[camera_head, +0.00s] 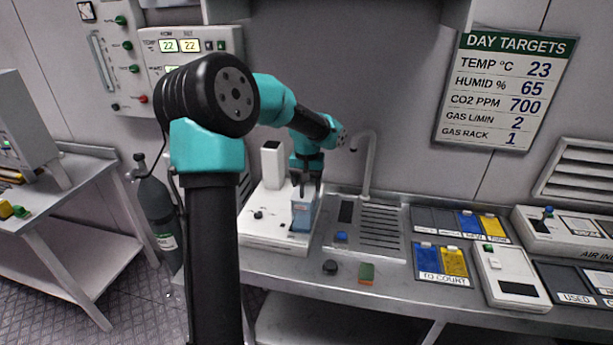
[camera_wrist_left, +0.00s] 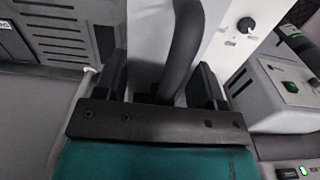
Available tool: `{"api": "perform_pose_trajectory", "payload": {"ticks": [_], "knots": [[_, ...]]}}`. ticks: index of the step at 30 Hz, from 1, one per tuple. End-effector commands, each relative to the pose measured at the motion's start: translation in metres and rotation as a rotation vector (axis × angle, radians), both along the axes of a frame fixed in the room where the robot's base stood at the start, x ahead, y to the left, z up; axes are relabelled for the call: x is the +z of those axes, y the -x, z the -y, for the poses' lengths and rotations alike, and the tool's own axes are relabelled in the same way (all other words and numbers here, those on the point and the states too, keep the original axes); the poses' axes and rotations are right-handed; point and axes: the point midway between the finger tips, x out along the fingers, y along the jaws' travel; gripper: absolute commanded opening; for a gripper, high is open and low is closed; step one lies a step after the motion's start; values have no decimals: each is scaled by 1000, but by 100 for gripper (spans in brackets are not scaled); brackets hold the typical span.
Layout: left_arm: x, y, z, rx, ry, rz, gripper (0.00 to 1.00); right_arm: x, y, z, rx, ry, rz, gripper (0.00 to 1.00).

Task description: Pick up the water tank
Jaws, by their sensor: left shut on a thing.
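The water tank (camera_head: 303,217) is a small box with a pale blue, see-through body and a grey upper part. It is upright at the front right of a white machine (camera_head: 262,232) on the metal counter. I cannot tell whether its base touches the machine. My left gripper (camera_head: 305,188) is directly above the tank and shut on its top. My right gripper is not in view.
A sink with a drain grate (camera_head: 380,232) and a tall tap (camera_head: 368,165) is right of the tank. A black knob (camera_head: 330,267) and a green sponge (camera_head: 367,273) are near the counter's front. Blue and yellow cards lie in trays (camera_head: 442,279) farther right.

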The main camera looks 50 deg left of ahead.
Motion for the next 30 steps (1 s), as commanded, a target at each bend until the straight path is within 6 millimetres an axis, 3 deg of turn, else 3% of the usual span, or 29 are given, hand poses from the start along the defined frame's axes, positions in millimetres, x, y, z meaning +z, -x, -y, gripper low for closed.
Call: {"api": "perform_pose_trajectory", "payload": {"ticks": [25, 30], "knots": [[1, 3, 5, -2, 0, 0, 13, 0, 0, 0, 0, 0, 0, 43], [3, -6, 19, -30, 2, 2, 13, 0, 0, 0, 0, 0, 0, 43]]}}
